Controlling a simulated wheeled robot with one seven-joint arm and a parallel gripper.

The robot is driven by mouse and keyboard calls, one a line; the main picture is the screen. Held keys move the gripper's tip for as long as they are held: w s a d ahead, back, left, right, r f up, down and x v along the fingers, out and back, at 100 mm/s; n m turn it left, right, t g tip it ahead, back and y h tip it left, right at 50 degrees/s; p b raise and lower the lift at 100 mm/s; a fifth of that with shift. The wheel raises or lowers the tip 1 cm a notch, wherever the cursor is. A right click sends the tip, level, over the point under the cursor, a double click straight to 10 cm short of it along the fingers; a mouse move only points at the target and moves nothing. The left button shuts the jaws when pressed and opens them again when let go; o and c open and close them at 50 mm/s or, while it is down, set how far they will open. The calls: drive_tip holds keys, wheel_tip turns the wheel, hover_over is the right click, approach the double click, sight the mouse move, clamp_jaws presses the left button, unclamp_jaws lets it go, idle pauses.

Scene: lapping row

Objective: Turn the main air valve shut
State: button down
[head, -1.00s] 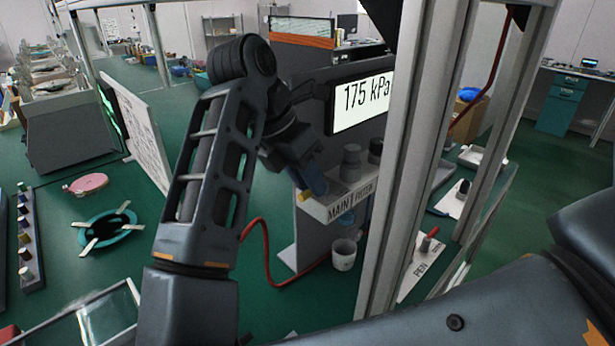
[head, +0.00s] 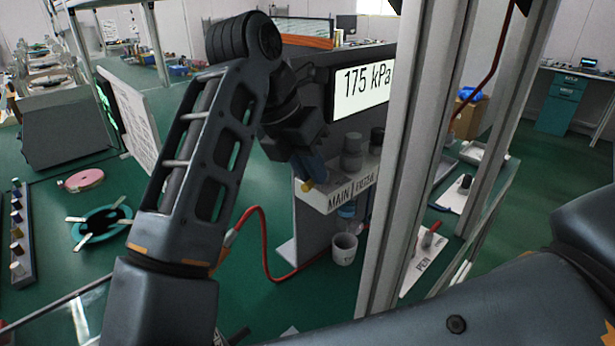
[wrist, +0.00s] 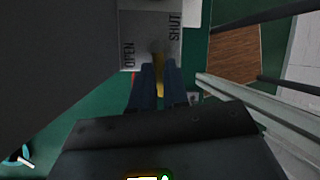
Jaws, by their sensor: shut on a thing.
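The main air valve's yellow handle (wrist: 159,72) sits between the two blue fingers of my gripper (wrist: 160,92) in the wrist view. My gripper is shut on it. The handle points from the valve plate (wrist: 148,28) down the picture, with the word OPEN to its left and SHUT to its upper right. In the head view my gripper (head: 312,180) is at the left end of the shelf marked MAIN (head: 338,199), and a bit of yellow (head: 306,186) shows beside the fingers. The gauge display (head: 362,92) reads 175 kPa.
Grey metal posts (head: 408,150) stand just right of the shelf. A red hose (head: 262,245) loops below it near a white cup (head: 344,249). A white board (head: 127,115) stands at the left. A teal ring (head: 84,234) lies on the green surface.

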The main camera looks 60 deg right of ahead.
drive_tip(key=n+b, duration=0.1)
drive_tip(key=b, duration=0.1)
drive_tip(key=s+n+t+b, duration=0.1)
drive_tip(key=n+b, duration=0.1)
drive_tip(key=n+t+b, duration=0.1)
drive_tip(key=shift+s+f+h+b, duration=0.25)
drive_tip(key=shift+f+h+b, duration=0.05)
drive_tip(key=shift+h+b, duration=0.1)
drive_tip(key=n+t+b, duration=0.1)
drive_tip(key=n+b, duration=0.1)
drive_tip(key=s+n+t+b, duration=0.1)
drive_tip(key=n+b, duration=0.2)
drive_tip(key=shift+s+d+b, duration=0.2)
drive_tip(key=shift+b, duration=0.1)
drive_tip(key=n+b, duration=0.1)
drive_tip(key=b, duration=0.1)
drive_tip(key=n+t+b, duration=0.1)
drive_tip(key=n+b, duration=0.1)
drive_tip(key=s+d+n+y+b, duration=0.1)
drive_tip(key=n+b, duration=0.1)
drive_tip(key=shift+t, duration=0.4)
drive_tip(key=shift+s+d+r+n+t+y+b, duration=0.2)
drive_tip(key=shift+d+r+n+t+y+b, duration=0.15)
drive_tip(key=shift+n+b, duration=0.85)
drive_tip(key=shift+b, duration=0.3)
drive_tip(key=c, duration=1.4)
unclamp_jaws()
drive_tip(key=shift+a, duration=0.1)
